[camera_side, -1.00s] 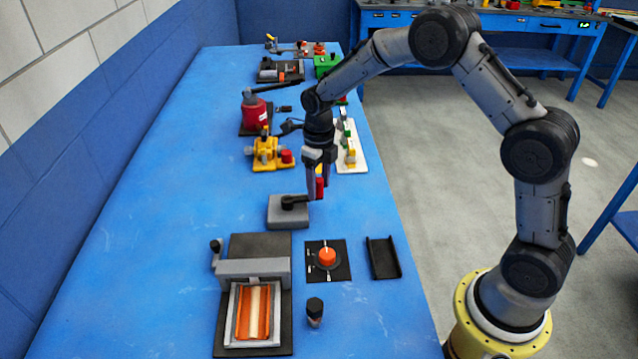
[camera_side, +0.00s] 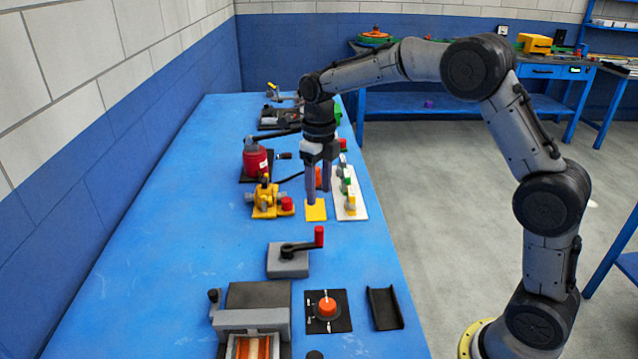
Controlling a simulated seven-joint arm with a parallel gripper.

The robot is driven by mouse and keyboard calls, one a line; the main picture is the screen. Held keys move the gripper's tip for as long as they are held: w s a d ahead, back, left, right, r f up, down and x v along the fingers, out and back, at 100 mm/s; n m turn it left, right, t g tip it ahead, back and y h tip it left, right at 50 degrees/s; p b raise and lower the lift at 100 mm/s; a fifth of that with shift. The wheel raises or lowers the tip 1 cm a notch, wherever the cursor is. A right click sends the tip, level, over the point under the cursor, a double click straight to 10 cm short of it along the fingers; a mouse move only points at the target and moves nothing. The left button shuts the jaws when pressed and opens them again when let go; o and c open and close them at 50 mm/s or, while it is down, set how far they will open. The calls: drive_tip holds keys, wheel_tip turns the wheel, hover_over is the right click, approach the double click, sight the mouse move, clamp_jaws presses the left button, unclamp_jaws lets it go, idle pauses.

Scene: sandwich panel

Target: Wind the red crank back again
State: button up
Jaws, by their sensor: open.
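The red crank handle (camera_side: 319,236) stands upright at the end of a black arm (camera_side: 300,247). The arm reaches to the right from a grey block (camera_side: 288,262) on the blue table. My gripper (camera_side: 318,202) points down behind and above the crank, apart from it. Its two fingers are spread with nothing between them that I can tell. The fingertips are over or near a yellow square (camera_side: 315,211). How high they are above it is hard to tell.
A white strip with coloured blocks (camera_side: 350,207) lies just right of my gripper. A yellow device (camera_side: 266,200) and a red pot (camera_side: 255,160) stand to the left. A black panel with an orange knob (camera_side: 328,309) and a black tray (camera_side: 384,308) lie nearer. Blue table (camera_side: 170,240) is clear at left.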

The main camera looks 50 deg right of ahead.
drive_tip(key=shift+r, duration=0.5)
